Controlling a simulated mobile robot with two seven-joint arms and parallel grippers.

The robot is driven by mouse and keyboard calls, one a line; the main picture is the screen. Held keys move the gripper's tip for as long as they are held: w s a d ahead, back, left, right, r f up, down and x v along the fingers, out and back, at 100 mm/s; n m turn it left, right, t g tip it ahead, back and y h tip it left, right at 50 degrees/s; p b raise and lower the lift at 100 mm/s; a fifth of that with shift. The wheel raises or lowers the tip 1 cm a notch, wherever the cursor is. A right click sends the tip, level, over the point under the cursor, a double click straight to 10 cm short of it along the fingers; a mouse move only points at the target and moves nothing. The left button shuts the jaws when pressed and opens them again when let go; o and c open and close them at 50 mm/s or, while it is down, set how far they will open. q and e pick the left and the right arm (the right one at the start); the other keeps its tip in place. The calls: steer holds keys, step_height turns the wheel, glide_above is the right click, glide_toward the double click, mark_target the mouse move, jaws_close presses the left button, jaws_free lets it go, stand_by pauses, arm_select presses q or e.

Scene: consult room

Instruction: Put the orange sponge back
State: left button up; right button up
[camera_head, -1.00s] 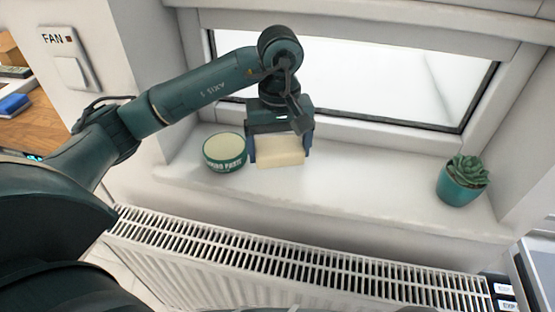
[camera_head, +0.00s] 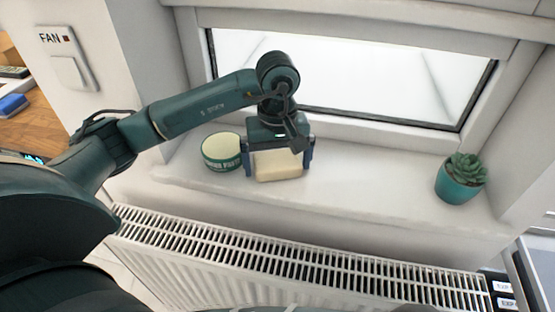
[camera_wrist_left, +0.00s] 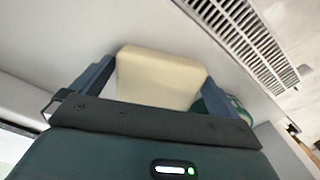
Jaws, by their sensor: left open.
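No orange sponge shows clearly. A cream, sponge-like block (camera_head: 278,166) is at the window sill (camera_head: 375,185), between the fingers of my left gripper (camera_head: 278,162). The gripper is open, with one finger on each side of the block. In the left wrist view the block (camera_wrist_left: 160,78) stands between the blue fingers of the left gripper (camera_wrist_left: 153,88). Whether it touches either finger or rests fully on the sill is hard to tell. My right gripper is not in view.
A green-and-cream tub (camera_head: 221,152) stands just left of the gripper. A succulent in a teal pot (camera_head: 460,180) stands at the sill's right end. A white radiator (camera_head: 300,270) is below. The sill between block and pot is clear. A blue item (camera_head: 13,105) lies on the desk.

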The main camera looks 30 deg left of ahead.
mark_target(277, 161)
arm_select(q)
steer(key=shift+r, duration=0.2)
steer(key=shift+w+r, duration=0.1)
steer(key=shift+r, duration=0.25)
step_height(277, 161, up, 11)
steer(key=shift+r, duration=0.15)
stand_by(0.4)
